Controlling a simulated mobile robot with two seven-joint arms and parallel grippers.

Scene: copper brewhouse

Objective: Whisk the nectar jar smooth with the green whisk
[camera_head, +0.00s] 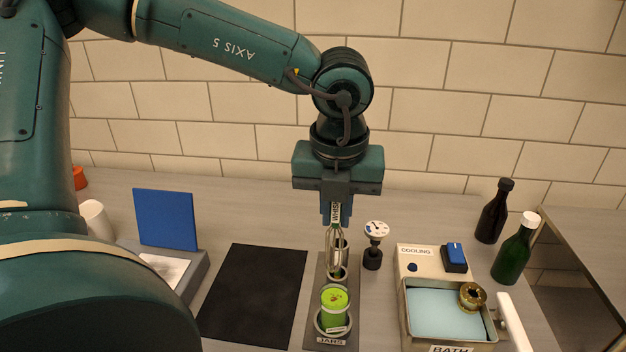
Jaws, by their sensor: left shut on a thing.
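My left gripper (337,214) points straight down and is shut on the whisk (337,247). The whisk hangs upright, its wire loops below the fingers; most of its handle is hidden by the gripper, with a pale label showing. The whisk overlaps the rear of the grey jar rack (330,343), labelled JARS; I cannot tell whether its tip is above or behind the rear ring. A jar with bright green contents (335,303) stands in the front ring, in front of the whisk and apart from it. Its label is too small to read. My right gripper is out of view.
A black mat (252,294) lies left of the rack. A dial gauge (376,232) stands close on the right. The COOLING box (417,254) and blue water bath (443,312) with a brass ring are further right, near two bottles (514,250). A blue panel (166,220) stands left.

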